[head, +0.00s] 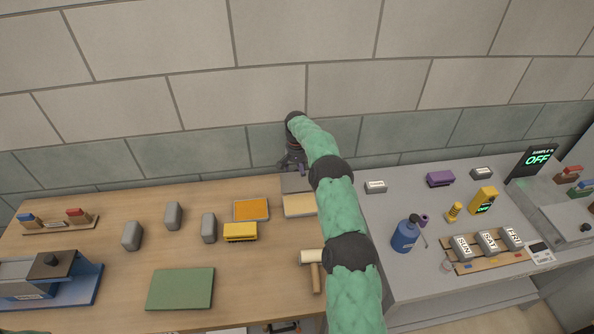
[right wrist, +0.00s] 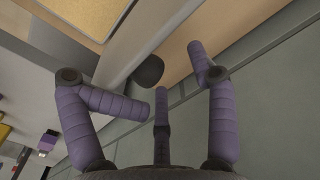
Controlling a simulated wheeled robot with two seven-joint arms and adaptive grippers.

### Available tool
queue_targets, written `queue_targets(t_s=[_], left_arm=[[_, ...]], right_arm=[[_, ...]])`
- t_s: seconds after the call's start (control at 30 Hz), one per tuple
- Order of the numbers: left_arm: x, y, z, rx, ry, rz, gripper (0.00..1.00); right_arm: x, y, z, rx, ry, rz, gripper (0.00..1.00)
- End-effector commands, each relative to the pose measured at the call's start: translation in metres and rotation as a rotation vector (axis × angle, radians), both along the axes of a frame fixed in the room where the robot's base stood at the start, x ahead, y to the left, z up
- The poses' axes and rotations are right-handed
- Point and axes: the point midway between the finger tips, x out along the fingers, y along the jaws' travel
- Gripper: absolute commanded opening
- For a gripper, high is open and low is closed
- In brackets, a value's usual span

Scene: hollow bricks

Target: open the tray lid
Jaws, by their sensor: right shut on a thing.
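My right gripper (head: 292,160) is at the back edge of the wooden table, near the wall, partly hidden by its own arm. Just in front of it, a grey lid panel (head: 296,183) adjoins a shallow tray with a tan inside (head: 300,206). In the right wrist view, the purple fingers (right wrist: 168,76) are around the side of the lid's dark round knob (right wrist: 149,70), which sits beside a long grey lid strip (right wrist: 125,45). The jaws are shut on the lid; the exact contact is hard to see. The tan inside (right wrist: 85,14) shows beyond the strip. My left gripper is not in view.
An orange-filled tray (head: 251,210), a yellow block (head: 240,232) and a mallet (head: 312,262) lie nearby. Several grey bricks and a green mat (head: 181,289) are to the left. The grey bench (head: 385,215) holds a blue bottle (head: 405,235). The wall closes off the back.

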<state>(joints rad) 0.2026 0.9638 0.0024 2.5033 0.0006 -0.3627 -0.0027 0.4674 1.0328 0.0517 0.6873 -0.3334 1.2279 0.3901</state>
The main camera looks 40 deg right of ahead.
Motion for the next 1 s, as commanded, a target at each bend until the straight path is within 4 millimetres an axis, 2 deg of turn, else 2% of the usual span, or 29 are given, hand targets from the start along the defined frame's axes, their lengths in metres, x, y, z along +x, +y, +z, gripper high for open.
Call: queue_targets(t_s=[0.03,0.13,0.5,0.6,0.8,1.0], left_arm=[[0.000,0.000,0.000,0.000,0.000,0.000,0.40],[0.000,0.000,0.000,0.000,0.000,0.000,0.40],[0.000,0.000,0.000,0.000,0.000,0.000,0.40],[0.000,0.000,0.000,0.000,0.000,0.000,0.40],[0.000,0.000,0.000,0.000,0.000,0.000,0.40],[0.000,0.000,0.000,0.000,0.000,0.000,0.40]], right_arm=[[-0.002,0.004,-0.004,0.007,0.009,0.003,0.50],[-0.001,0.003,0.010,0.006,0.004,0.003,0.50],[0.000,0.001,0.086,0.000,-0.003,0.000,0.50],[-0.001,0.001,0.101,0.000,-0.003,0.000,0.50],[-0.002,0.001,0.118,-0.001,-0.002,-0.001,0.50],[-0.002,0.001,0.121,-0.001,-0.002,-0.001,0.50]])
